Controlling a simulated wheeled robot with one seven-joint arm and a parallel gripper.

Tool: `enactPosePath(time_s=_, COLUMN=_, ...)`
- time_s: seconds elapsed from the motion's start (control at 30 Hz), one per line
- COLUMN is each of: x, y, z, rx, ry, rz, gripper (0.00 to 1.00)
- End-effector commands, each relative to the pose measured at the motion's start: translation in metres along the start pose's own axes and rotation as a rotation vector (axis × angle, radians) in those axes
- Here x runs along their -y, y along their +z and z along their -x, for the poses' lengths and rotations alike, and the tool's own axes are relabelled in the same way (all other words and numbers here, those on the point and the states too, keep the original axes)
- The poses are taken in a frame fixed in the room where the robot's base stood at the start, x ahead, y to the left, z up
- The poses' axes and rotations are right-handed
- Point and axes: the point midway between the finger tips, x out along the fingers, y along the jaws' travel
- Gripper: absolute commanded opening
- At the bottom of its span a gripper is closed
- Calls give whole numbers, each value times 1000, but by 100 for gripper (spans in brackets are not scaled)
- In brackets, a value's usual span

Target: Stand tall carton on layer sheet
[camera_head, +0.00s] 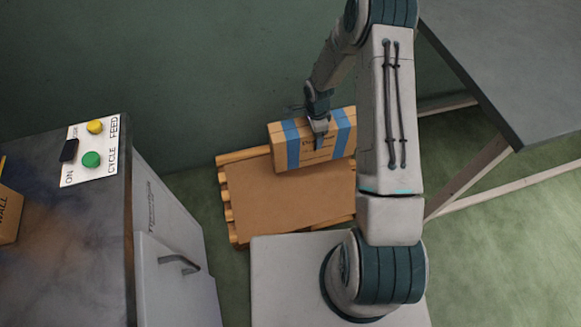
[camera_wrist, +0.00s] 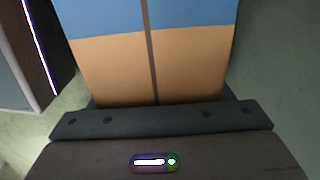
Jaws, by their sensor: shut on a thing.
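The tall carton (camera_head: 306,155) is brown with two blue bands. In the head view it is at the far edge of the layer sheet, with its long side running across the picture, so it looks laid on its side. My gripper (camera_head: 319,126) is shut on the carton at its upper edge. In the wrist view the carton (camera_wrist: 110,65) fills the middle, with a blue band and a dark seam. The layer sheet (camera_head: 290,205) is a plain brown sheet on a wooden pallet. I cannot tell whether the carton touches the sheet.
The wooden pallet (camera_head: 229,205) stands on the green floor below the wall. A cabinet (camera_head: 165,230) with a button panel (camera_head: 90,150) is at the left, with another carton (camera_head: 8,215) at the picture's edge. A grey table (camera_head: 510,60) is at the right. The sheet's near part is bare.

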Motion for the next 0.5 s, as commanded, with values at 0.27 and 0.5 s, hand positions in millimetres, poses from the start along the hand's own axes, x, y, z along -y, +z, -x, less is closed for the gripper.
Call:
enactPosePath(time_s=0.27, x=33, y=51, z=-39, rx=1, ry=-2, rz=6, gripper=29)
enactPosePath(time_s=0.5, x=54, y=81, z=-59, rx=1, ry=-3, rz=3, gripper=29)
